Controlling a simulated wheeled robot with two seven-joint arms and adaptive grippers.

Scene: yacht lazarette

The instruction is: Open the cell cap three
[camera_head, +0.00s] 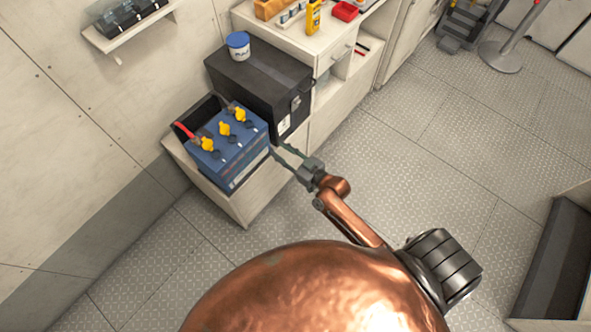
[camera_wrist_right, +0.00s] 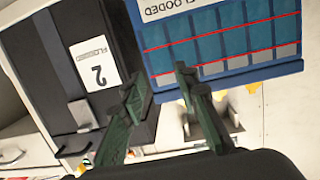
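I cannot tell which is numbered three. My right gripper (camera_head: 278,148) is open and empty beside the battery's right end, lower than the caps. In the wrist view its two green fingers (camera_wrist_right: 163,92) are spread apart, with the blue battery's side (camera_wrist_right: 225,45) beyond them. My left gripper is not in view.
A closed black box (camera_head: 262,84) stands close behind the battery, with a blue-lidded tub (camera_head: 238,45) on top. A pale workbench (camera_head: 320,45) holds a yellow bottle (camera_head: 313,15) and a red tray (camera_head: 345,10).

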